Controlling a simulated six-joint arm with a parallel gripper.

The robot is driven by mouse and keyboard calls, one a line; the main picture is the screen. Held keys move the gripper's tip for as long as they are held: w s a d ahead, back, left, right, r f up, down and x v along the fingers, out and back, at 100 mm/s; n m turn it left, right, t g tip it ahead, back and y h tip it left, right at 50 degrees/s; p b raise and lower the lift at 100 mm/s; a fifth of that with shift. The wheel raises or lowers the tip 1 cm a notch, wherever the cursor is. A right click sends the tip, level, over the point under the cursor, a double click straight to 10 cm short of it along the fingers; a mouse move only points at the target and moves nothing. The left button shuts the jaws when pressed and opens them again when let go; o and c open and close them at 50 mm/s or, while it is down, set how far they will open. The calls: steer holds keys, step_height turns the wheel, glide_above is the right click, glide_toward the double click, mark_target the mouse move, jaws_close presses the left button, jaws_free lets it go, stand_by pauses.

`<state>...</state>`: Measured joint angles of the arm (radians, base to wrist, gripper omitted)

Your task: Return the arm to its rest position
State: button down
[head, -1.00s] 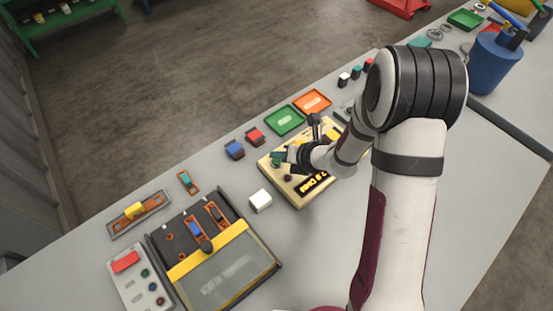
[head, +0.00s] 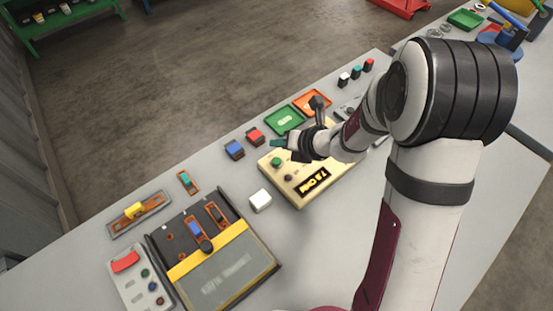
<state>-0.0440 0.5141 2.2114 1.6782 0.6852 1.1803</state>
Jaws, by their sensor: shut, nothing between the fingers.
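My gripper (head: 281,143) hangs above the back part of a cream box (head: 312,188) with a dark display with yellow characters and a green button. It is shut, with nothing seen between its fingers. My white and maroon arm reaches in from the right of the head view and covers part of the box and the table behind it.
A blue block (head: 234,149) and a red block (head: 256,136) stand just left of my gripper. A green tray (head: 284,121) and an orange tray (head: 306,101) lie behind. A white cube (head: 260,200) and a black case with a yellow bar (head: 207,250) are at the front left.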

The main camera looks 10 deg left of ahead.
stand_by(0.4)
steer(key=s+a+r+n+g+y, duration=0.15)
steer(key=s+r+n+g, duration=0.25)
steer(key=s+r+n, duration=0.9)
steer(key=s+d+f+n+g+h, duration=0.1)
steer(key=s+d+n+g+h, duration=0.1)
steer(key=s+d+n+h, duration=0.5)
steer(key=s+d+n, duration=0.5)
steer(key=s+n, duration=0.3)
steer(key=n, duration=0.1)
steer(key=shift+s+f, duration=0.4)
